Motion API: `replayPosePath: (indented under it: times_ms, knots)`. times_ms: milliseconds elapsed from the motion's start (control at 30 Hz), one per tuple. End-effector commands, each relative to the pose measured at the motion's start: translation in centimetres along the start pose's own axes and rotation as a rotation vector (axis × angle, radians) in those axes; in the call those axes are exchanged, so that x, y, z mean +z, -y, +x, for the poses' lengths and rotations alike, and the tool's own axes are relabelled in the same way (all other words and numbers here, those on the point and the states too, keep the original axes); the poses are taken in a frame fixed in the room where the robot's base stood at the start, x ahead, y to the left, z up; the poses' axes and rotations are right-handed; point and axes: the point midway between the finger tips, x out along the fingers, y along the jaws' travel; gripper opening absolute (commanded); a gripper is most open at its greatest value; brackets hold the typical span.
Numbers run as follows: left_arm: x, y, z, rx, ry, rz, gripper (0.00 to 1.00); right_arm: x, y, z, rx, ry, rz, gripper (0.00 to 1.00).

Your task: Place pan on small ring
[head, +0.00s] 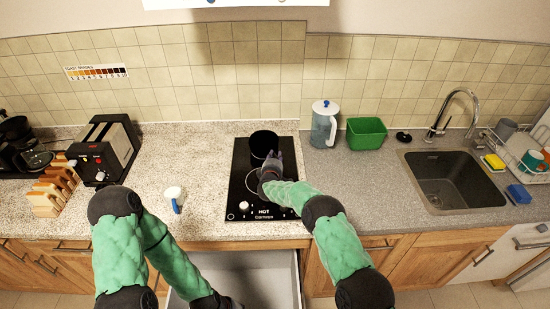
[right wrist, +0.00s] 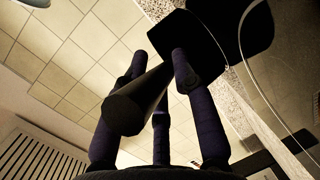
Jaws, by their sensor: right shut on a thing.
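The black pan (head: 264,143) is over the back part of the black cooktop (head: 240,158). I cannot tell whether it touches the glass. My right gripper (head: 271,164) is shut on the pan's handle, just in front of the pan. In the right wrist view the dark handle (right wrist: 138,105) lies between the fingers, with the pan's body (right wrist: 238,32) beyond. A faint ring (head: 250,182) shows on the front part of the cooktop, partly covered by my right gripper and arm. My left gripper (head: 218,302) is low at the bottom edge, by an open drawer; its fingers are unclear.
The open drawer (head: 245,275) sticks out below the counter. A white and blue utensil (head: 174,196) lies left of the cooktop, and a toaster (head: 104,150) stands farther left. A jug (head: 324,125), a green bin (head: 366,133) and a sink (head: 452,182) are to the right.

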Motion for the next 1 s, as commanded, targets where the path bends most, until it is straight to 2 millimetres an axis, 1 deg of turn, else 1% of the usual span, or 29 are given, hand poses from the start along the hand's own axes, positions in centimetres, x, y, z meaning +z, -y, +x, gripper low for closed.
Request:
replayPosePath:
  times_ms: [67,100,167,200,467,633,767,1000]
  knots:
    - [0.0,0.1,0.3,0.000,0.000,0.000,0.40,0.0,0.1,0.1,0.004,0.001,0.001,0.00]
    - [0.0,0.1,0.2,0.000,0.000,0.000,0.40,0.0,0.4,0.1,-0.001,0.000,-0.001,0.33]
    - [0.0,0.1,0.2,0.000,0.000,0.000,0.40,0.0,0.3,0.0,-0.001,0.000,-0.001,0.50]
    - [0.0,0.1,0.2,0.000,0.000,0.000,0.40,0.0,0.3,0.0,-0.001,0.000,0.000,0.51]
    - [0.0,0.1,0.2,0.000,0.000,0.000,0.40,0.0,0.3,0.0,-0.001,0.000,0.000,0.51]
    - [0.0,-0.1,-0.2,0.000,0.000,0.000,0.40,0.0,-0.2,-0.2,-0.001,0.000,-0.001,0.51]
    - [0.0,-0.1,-0.3,0.000,0.000,0.000,0.40,-0.1,-0.1,-1.5,-0.003,-0.001,-0.003,0.51]
    - [0.0,-0.3,-0.8,0.000,0.000,0.000,0.40,-0.1,-0.2,-5.3,-0.002,-0.002,-0.002,0.51]
